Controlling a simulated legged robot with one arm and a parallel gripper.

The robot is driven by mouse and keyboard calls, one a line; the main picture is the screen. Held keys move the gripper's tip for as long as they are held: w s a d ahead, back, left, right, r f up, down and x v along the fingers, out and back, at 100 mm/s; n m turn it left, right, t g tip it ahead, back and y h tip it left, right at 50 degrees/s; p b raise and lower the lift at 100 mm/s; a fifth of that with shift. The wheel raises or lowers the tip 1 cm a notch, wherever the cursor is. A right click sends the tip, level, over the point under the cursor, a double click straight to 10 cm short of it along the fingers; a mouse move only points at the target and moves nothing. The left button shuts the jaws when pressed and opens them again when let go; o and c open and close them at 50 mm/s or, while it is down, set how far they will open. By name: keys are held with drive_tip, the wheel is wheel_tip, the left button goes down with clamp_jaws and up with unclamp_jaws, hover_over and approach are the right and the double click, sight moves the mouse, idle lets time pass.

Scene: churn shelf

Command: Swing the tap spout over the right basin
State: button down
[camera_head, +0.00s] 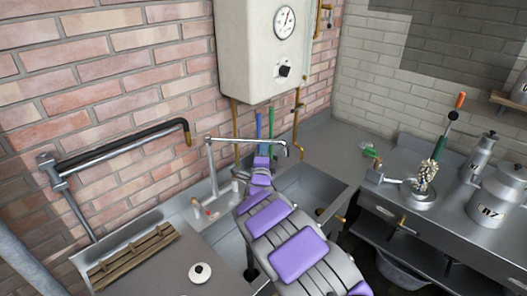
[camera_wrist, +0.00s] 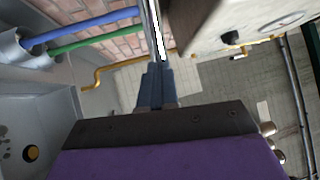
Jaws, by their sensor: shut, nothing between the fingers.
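The chrome tap has an upright post (camera_head: 212,168) behind the sink and a long spout (camera_head: 245,141) reaching right along the wall. Its downturned end is in line with the back of the right basin (camera_head: 325,188) in the head view; exact depth is hard to tell. My arm crosses in front of the left basin (camera_head: 232,252), hiding much of it. My gripper (camera_head: 263,149) is shut and empty, just below the spout. In the wrist view, the shut fingers (camera_wrist: 155,72) point at the shiny spout (camera_wrist: 155,28); whether they touch is unclear.
A white boiler (camera_head: 255,50) hangs above, with brass pipes below. Blue (camera_wrist: 85,25) and green (camera_wrist: 95,42) pipes stand behind the spout. A steel counter (camera_head: 450,205) with churns (camera_head: 493,200) stands right.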

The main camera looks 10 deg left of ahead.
drive_tip(key=shift+w, duration=0.25)
